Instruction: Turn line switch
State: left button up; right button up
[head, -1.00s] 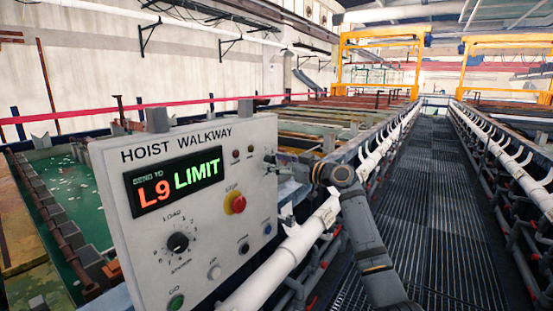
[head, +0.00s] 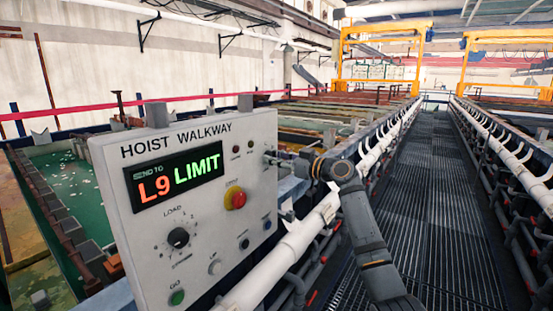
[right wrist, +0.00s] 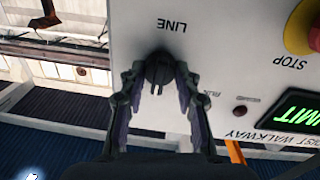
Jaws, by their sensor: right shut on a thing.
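The line switch (right wrist: 159,69) is a round dark knob under the upside-down word LINE on the white control panel, in the right wrist view. My right gripper (right wrist: 160,84) has one finger on each side of the knob and is shut on it. In the head view my right gripper (head: 274,161) reaches the right edge of the control panel (head: 205,250), and the switch is hard to make out there. The panel display (head: 178,180) reads "SEND TO L9 LIMIT". My left gripper is not in view.
A red and yellow stop button (head: 236,198), a load dial (head: 178,238) and small buttons sit on the same panel. A white pipe (head: 285,255) runs beside it. The grated walkway (head: 425,200) on the right is clear.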

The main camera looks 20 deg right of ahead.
jog(key=m+p, duration=0.3)
jog(key=m, duration=0.7)
jog(key=shift+w+d+m+g, duration=0.1)
jog(key=shift+m+g, duration=0.3)
dwell(0.3)
jog(key=o, duration=1.1)
jog(key=shift+o, duration=0.2)
jog(key=v, duration=1.2)
